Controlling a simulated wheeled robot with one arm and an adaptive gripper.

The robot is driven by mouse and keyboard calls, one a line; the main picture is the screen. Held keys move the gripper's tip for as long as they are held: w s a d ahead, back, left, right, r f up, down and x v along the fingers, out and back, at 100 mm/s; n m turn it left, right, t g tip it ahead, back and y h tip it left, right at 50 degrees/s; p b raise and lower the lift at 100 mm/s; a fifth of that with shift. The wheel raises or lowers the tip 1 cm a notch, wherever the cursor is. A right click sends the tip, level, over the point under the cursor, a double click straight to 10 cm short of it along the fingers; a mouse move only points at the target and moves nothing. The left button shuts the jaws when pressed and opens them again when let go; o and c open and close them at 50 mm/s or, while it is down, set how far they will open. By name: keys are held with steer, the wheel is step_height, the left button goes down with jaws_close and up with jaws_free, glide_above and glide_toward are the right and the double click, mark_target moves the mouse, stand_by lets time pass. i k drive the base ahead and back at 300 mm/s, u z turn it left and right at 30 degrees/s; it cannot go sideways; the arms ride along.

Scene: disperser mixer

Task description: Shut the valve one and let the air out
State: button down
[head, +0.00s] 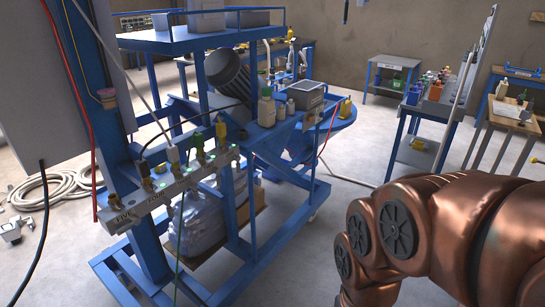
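A pale manifold bar (178,188) is fixed across the front of a blue steel frame, left of centre. Several yellow-and-green valves stand on it in a row, with hoses or cables rising from some. The label at the bar's left end (121,219) seems to read FIVE; the labels toward the right end are too small to read, so I cannot tell for certain which is valve one. The rightmost valve (221,130) has an upright yellow part. Whether any valve is open or shut is unclear. My copper arm fills the lower right; my gripper is outside the picture.
The blue frame (254,210) carries a shelf with a white bottle (266,108) and a grey box (305,95). A red hose (331,115) hangs at its right. Coiled hoses (50,190) lie at left. Floor between the frame and the right-hand tables is mostly clear.

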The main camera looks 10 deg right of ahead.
mark_target(235, 158)
steer(key=z, duration=0.05)
steer(key=i, duration=0.85)
steer(key=u, duration=0.5)
steer(key=k, duration=0.45)
steer(key=u, duration=0.5)
steer(key=i, duration=0.5)
